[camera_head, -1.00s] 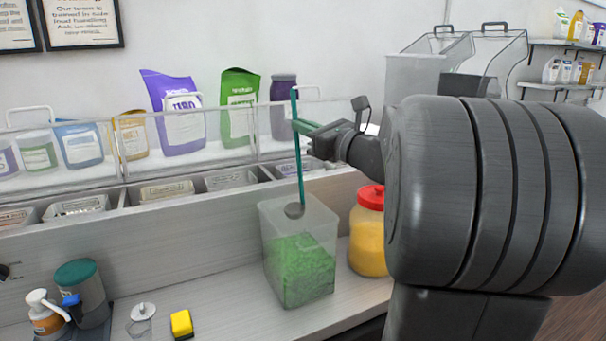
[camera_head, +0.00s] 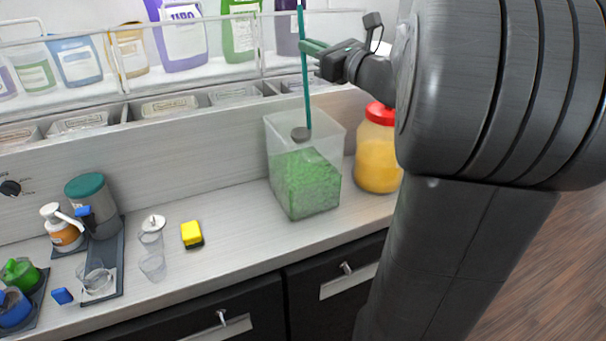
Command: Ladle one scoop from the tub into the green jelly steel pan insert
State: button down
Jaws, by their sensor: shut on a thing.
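A clear square tub (camera_head: 280,140) stands on the counter, partly filled with green jelly bits (camera_head: 308,183). My gripper (camera_head: 308,47) is shut on the teal handle of a ladle (camera_head: 305,85) and holds it upright above the tub. The ladle's grey bowl (camera_head: 300,134) is inside the tub's upper part, above the green contents. Whether the bowl holds anything is not visible. A row of steel pan inserts (camera_head: 170,107) runs along the raised ledge behind. Which one is the green jelly insert cannot be told.
A yellow jar with a red lid (camera_head: 378,150) stands right of the tub, near my arm. A yellow sponge (camera_head: 192,234), clear cups (camera_head: 151,250) and a pump bottle (camera_head: 62,228) are at left. Counter space before the tub is free.

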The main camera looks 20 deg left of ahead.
notch_tip(320, 180, down, 12)
jog(key=b, duration=0.8)
jog(key=shift+b, duration=0.3)
jog(key=shift+r, duration=0.1)
dwell(1.2)
